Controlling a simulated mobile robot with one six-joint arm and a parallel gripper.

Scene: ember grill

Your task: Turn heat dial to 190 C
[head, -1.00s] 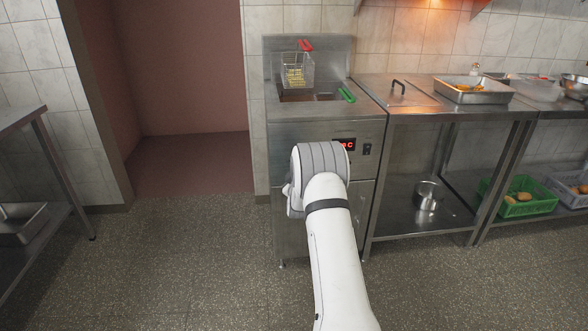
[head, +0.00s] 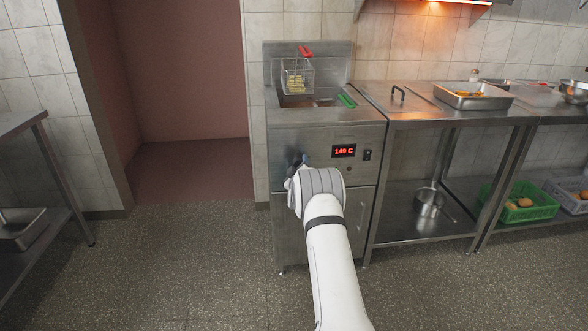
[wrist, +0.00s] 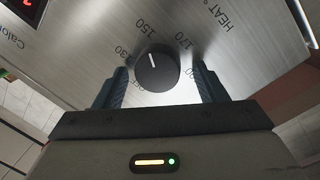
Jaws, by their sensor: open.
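The heat dial (wrist: 157,68) is a round black knob with a white pointer line, on the steel front panel of the fryer (head: 320,128). In the wrist view its pointer aims close to the 150 mark. My gripper (wrist: 163,80) is open, with one blue-black finger on each side of the dial and gaps to the knob. In the head view my gripper (head: 298,163) is at the panel, and the arm hides the dial. The red display (head: 344,151) reads 149 C.
A basket (head: 297,76) of fries hangs over the fryer. A black switch (head: 367,155) sits right of the display. A steel table (head: 440,116) with a tray (head: 473,96) adjoins on the right. The floor left of the fryer is clear.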

